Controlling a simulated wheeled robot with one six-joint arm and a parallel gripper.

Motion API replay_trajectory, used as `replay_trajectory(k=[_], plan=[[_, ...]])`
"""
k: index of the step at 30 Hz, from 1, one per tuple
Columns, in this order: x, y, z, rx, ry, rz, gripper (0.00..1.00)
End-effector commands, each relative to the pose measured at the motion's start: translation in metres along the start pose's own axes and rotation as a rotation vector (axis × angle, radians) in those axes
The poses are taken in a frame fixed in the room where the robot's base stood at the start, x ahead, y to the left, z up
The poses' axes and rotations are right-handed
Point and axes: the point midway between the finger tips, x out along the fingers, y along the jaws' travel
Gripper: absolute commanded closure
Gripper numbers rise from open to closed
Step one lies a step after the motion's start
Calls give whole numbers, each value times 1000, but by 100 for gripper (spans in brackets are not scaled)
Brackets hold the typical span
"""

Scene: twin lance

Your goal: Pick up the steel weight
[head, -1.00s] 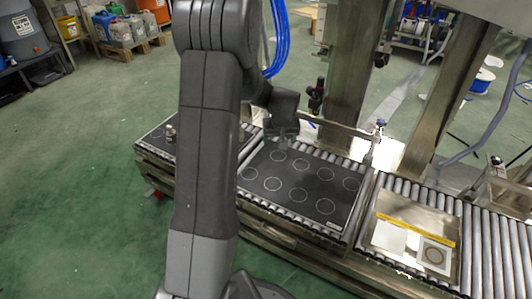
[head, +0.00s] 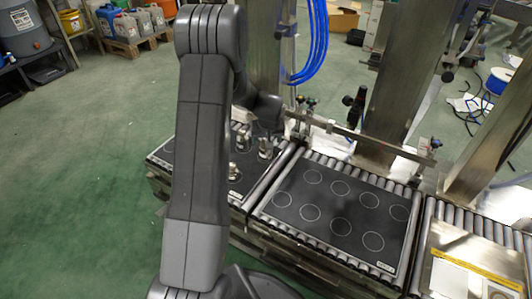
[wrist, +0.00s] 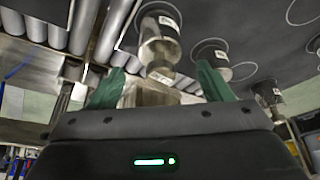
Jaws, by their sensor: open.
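Several steel weights with knobs stand on white circles on the left black mat (head: 158,160). In the wrist view, which looks upside down, one steel weight (wrist: 159,40) is nearest, with its knob toward the gap between my fingers. A second weight (wrist: 214,63) stands beside the right finger, and a third (wrist: 267,94) is farther right. In the head view a weight (head: 233,172) shows just right of my arm. My gripper (wrist: 158,86) is open, its green-tipped fingers apart with nothing held. In the head view my arm hides part of the mat and weights.
An empty black mat (head: 335,228) with several white circles lies on the middle rollers. A metal tray with a yellow strip (head: 475,266) is at right. A rail and upright steel posts (head: 405,85) stand behind the conveyor.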

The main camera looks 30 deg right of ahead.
Motion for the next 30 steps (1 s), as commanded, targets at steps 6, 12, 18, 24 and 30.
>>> replay_trajectory(k=[6,12,18,24,30], plan=[[37,-1,5,0,0,0,28],[41,-1,3,0,1,1,28],[40,-1,3,0,0,1,49],[40,-1,3,0,0,1,88],[39,0,1,-1,4,3,100]])
